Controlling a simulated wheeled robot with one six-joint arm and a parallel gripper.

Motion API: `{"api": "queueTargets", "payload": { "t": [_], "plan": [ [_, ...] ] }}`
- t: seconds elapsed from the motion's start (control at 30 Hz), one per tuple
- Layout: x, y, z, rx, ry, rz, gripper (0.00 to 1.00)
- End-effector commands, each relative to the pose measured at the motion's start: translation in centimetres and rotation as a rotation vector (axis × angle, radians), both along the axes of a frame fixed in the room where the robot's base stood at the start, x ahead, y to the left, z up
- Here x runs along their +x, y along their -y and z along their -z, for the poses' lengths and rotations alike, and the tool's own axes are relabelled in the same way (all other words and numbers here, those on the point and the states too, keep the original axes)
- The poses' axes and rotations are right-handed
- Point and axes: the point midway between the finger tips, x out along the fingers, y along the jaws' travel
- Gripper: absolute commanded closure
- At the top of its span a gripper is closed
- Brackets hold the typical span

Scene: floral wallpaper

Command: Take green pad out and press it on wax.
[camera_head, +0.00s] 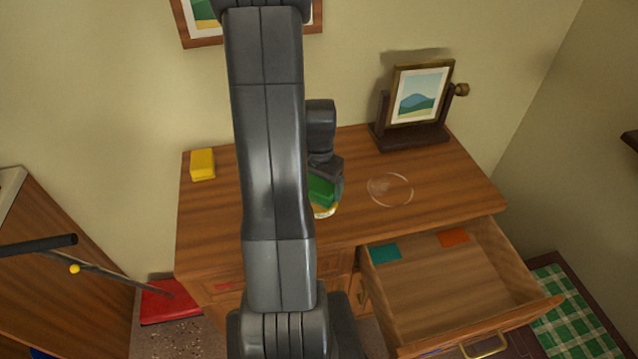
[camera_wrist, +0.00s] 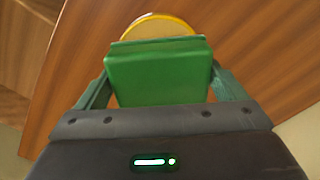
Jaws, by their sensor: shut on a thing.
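The green pad (camera_head: 323,192) is in my gripper (camera_head: 325,180), over the desk top beside my arm. In the wrist view the green pad (camera_wrist: 160,75) fills the space between the two fingers of my gripper (camera_wrist: 160,88), which is shut on it. The wax, a round yellow-rimmed tin with a pale top (camera_wrist: 158,27), shows just beyond the pad; in the head view its rim (camera_head: 325,212) shows at the pad's lower edge. The pad covers part of the wax, and I cannot tell whether they touch.
The drawer (camera_head: 460,285) stands open, with a teal piece (camera_head: 385,253) and an orange piece (camera_head: 453,238) inside. A clear round dish (camera_head: 390,189) lies right of the wax. A yellow block (camera_head: 202,164) and a framed picture on a stand (camera_head: 418,95) are on the desk (camera_head: 215,215).

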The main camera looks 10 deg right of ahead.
Motion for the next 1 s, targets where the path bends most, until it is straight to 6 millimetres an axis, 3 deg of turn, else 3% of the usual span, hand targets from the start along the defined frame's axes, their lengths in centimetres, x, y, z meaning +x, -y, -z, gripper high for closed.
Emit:
{"api": "queueTargets", "payload": {
  "t": [1.0],
  "plan": [
    [0.0, 0.0, 1.0, 0.0, 0.0, 0.0, 0.28]
  ]
}}
